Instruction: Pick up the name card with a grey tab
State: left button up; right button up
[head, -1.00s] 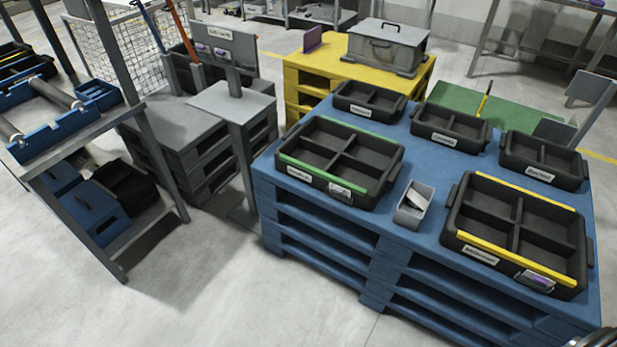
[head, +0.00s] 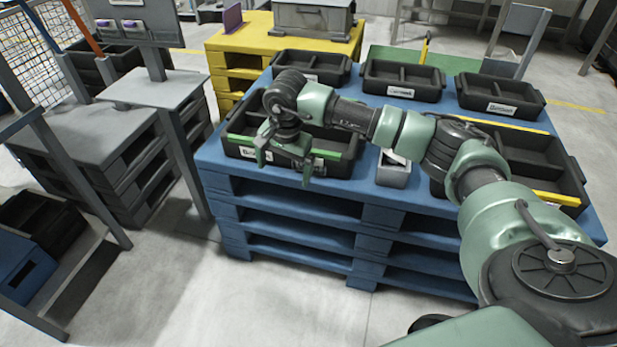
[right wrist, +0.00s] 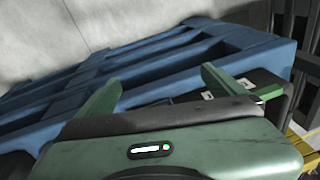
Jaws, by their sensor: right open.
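A small pale name card (head: 319,163) sits in a holder on the front of the green-edged black tray (head: 338,172), right of its white label. Its tab looks greyish, but it is too small and too close behind my fingers to be sure. My right gripper (head: 284,168) is open and empty, pointing down in front of that tray's front wall. In the right wrist view its two green fingers (right wrist: 162,92) are spread wide, with the blue pallet and part of the tray beyond. My left gripper is out of view.
The tray stands on a stacked blue pallet (head: 290,215). A small grey bin (head: 393,174) with white pieces stands to its right, near a yellow-edged tray (head: 556,197). A grey stand (head: 150,92) with purple-tabbed cards (head: 132,25) is left. Floor in front is clear.

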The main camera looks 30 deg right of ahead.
jog(key=d+r+n+h, duration=0.2)
jog(key=d+r+h, duration=0.1)
jog(key=d, duration=0.4)
jog(key=shift+t, duration=0.3)
jog(key=x, duration=0.2)
jog(key=b+x, duration=0.1)
jog(key=x, duration=0.3)
jog(key=shift+w+f+b, duration=0.3)
jog(key=shift+w+f, duration=0.05)
jog(key=shift+w, duration=0.1)
jog(key=shift+a, duration=0.1)
jog(key=c, duration=1.4)
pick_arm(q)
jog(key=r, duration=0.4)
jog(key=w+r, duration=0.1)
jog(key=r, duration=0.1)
pick_arm(e)
jog(key=shift+r, duration=0.15)
